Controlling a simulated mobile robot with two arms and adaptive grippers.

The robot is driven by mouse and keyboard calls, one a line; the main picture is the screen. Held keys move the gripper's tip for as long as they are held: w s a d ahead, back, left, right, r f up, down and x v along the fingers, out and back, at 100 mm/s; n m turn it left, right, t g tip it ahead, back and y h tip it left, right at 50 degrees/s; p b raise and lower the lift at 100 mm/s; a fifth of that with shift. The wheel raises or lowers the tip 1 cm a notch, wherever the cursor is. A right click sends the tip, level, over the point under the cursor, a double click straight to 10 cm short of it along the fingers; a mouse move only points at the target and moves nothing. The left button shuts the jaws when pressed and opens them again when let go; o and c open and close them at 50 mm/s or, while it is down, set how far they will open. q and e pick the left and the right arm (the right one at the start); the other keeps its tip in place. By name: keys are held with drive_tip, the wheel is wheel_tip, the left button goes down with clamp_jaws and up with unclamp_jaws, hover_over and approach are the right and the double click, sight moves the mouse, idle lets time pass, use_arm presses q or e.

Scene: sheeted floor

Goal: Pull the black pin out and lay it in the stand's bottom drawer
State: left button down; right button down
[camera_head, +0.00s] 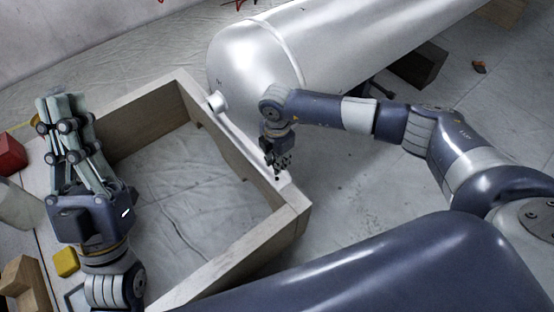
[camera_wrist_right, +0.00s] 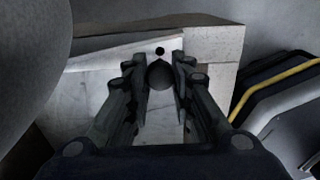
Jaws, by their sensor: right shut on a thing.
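My right gripper (camera_head: 278,168) points down at the white strip (camera_head: 240,150) on the right wall of a wooden frame. In the right wrist view my right gripper (camera_wrist_right: 160,80) is shut on a dark, round-ended thing (camera_wrist_right: 160,74), which looks like the black pin seen end-on. A small black hole (camera_wrist_right: 160,51) shows in the white strip just beyond the fingertips. I cannot tell whether the pin is still seated. My left gripper (camera_head: 66,105) points up at the left, over the frame's left side; its finger gap is unclear. I cannot make out a stand's drawer.
The wooden frame (camera_head: 150,108) is open, with bare sheeted floor inside. A large white cylinder (camera_head: 330,50) lies behind it. A red block (camera_head: 10,154), a yellow block (camera_head: 66,262) and wooden blocks (camera_head: 24,285) are at the left. A dark block (camera_head: 420,64) lies behind my right arm.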

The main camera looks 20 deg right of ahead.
drive_tip(key=shift+r+p, duration=0.35)
drive_tip(key=shift+r, duration=0.05)
drive_tip(key=shift+r+p, duration=0.5)
use_arm(q)
drive_tip(key=w+f+g+y, duration=0.1)
drive_tip(key=w+f+g, duration=0.4)
drive_tip(key=w+f, duration=0.1)
drive_tip(key=shift+w+d+f+y, duration=0.15)
drive_tip(key=shift+d+f+y, duration=0.2)
drive_tip(key=shift+f, duration=0.3)
use_arm(e)
drive_tip(key=shift+r, duration=0.15)
